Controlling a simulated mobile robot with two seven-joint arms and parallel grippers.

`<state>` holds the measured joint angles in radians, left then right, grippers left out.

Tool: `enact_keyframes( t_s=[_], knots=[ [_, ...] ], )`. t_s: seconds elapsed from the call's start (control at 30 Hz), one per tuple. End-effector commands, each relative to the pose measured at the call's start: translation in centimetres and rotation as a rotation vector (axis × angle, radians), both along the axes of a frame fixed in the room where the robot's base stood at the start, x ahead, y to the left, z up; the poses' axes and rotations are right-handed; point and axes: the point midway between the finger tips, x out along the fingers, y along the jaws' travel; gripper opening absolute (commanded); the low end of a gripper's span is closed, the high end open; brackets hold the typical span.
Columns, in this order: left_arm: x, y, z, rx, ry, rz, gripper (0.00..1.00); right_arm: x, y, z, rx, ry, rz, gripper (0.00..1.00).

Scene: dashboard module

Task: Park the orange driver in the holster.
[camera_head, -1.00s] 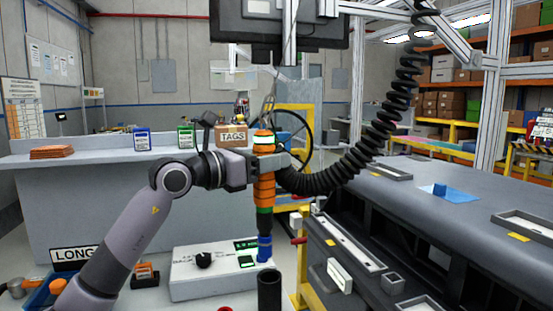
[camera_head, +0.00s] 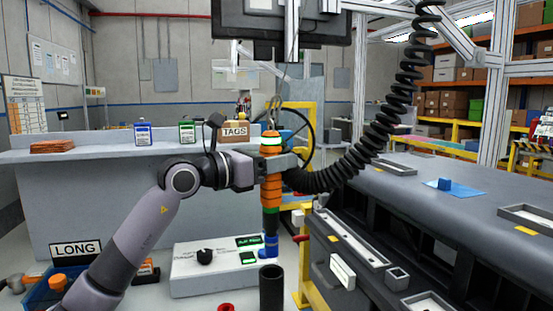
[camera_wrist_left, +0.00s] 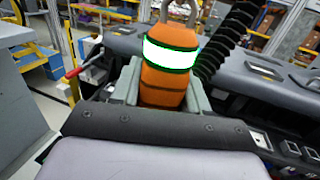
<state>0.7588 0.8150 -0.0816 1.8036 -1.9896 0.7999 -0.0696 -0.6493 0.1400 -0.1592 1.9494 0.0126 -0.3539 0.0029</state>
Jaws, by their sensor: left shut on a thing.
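My left gripper (camera_head: 272,172) is shut on the orange driver (camera_head: 271,197), around the upper part of its body. The driver hangs upright, with a lit white-and-green band near its top and a dark lower shaft ending in a blue tip (camera_head: 271,244). In the left wrist view the driver's orange top (camera_wrist_left: 165,72) stands between the jaws. The dark tube-shaped holster (camera_head: 272,290) stands upright at the bottom centre of the head view. The blue tip shows just above its open rim; whether it is exactly over the opening I cannot tell. My right gripper is out of view.
A white controller box (camera_head: 205,277) with a black knob lies left of the holster. The dark dashboard module (camera_head: 440,225) fills the right side. A blue bin (camera_head: 45,292) is at lower left.

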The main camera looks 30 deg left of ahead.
Motion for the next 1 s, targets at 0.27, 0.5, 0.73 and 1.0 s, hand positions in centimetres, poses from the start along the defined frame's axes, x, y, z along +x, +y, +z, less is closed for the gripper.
enact_keyframes(
  t_s=[0.27,0.5,0.73,1.0],
  knots=[
    [0.0,0.0,-2.3,-0.001,0.0,0.001,0.0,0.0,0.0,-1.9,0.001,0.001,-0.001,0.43],
    [0.0,0.0,-3.8,0.0,0.0,0.001,0.0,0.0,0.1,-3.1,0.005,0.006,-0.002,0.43],
    [0.0,0.0,-5.3,0.0,0.0,0.001,0.0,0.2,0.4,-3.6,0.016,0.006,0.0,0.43],
    [0.0,0.0,-7.1,-0.001,0.001,0.001,0.0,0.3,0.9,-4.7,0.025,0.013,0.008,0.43]
  ],
)
